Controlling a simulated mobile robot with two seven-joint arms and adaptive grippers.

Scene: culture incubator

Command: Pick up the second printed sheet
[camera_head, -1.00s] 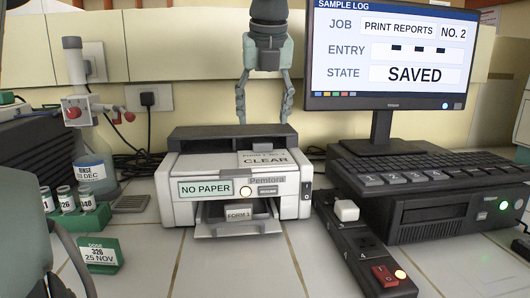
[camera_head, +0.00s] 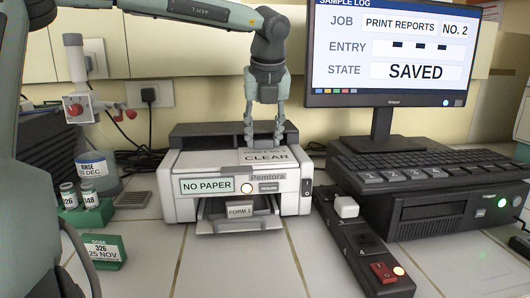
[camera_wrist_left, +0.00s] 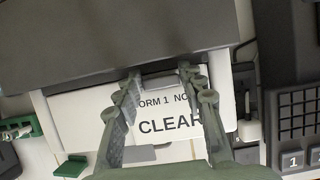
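A white printer (camera_head: 240,170) stands mid-counter, its panel reading "NO PAPER". A "FORM 1" label (camera_head: 240,210) shows at its front output tray (camera_head: 240,227); I cannot make out a separate printed sheet there. A white panel marked "FORM 1 NO… CLEAR" (camera_head: 265,157) lies on the printer top and also shows in the left wrist view (camera_wrist_left: 165,123), partly covered by my fingers. My left gripper (camera_head: 264,146) points down just over this panel, fingers apart with a gap between the tips (camera_wrist_left: 160,74). Contact cannot be told. My right gripper is not in view.
A monitor (camera_head: 388,50) reads "PRINT REPORTS NO. 2, SAVED". A keyboard (camera_head: 430,165) on a dark unit and a power strip (camera_head: 365,245) with a red switch stand right of the printer. Vials (camera_head: 90,195) and a rinse bottle (camera_head: 95,170) stand left. Tiles in front are clear.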

